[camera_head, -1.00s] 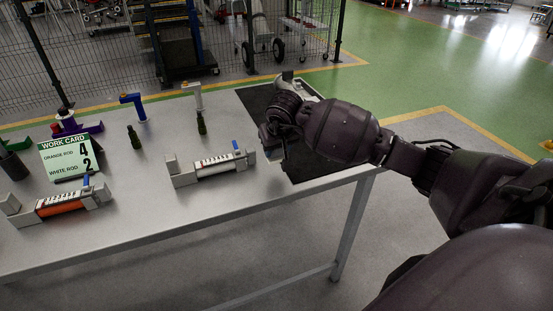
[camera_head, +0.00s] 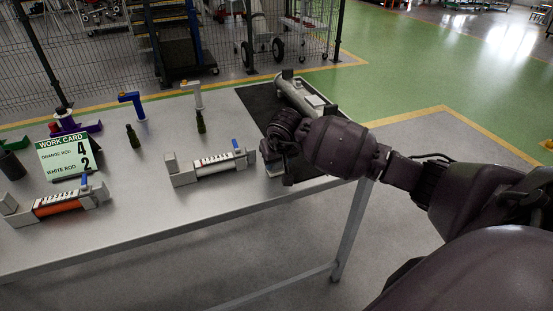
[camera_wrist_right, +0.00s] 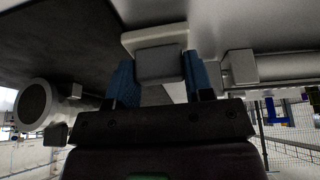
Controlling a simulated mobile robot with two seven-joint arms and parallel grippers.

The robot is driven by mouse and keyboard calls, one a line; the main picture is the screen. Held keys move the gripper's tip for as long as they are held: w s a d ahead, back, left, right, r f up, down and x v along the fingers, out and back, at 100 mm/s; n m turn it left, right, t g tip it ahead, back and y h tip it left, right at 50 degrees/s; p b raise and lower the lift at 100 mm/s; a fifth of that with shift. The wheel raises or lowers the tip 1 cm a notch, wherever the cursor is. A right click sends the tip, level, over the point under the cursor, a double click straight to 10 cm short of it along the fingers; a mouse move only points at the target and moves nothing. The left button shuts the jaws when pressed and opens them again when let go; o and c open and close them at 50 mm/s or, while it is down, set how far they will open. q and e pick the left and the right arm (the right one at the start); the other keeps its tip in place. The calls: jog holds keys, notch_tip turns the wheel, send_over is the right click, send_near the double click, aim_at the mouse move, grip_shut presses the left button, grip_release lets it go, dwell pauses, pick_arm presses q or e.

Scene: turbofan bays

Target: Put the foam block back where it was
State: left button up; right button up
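My right gripper (camera_head: 273,167) is low over the right part of the table, at the near end of the dark mat. In the right wrist view its two blue fingers (camera_wrist_right: 160,78) stand either side of a grey block (camera_wrist_right: 158,64) and appear to touch its sides. The block has a wider, paler part (camera_wrist_right: 154,37) beyond the fingertips. I take it to be the foam block. In the head view it is mostly hidden by the gripper, and whether it touches the table is unclear. My left gripper is not in view.
A grey cylinder assembly (camera_head: 296,95) lies on the dark mat (camera_head: 257,100) behind the gripper. A cradle with a white rod (camera_head: 213,166) is close on the left.

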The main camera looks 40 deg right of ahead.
jog(key=o, duration=0.4)
jog(key=shift+r, duration=0.15)
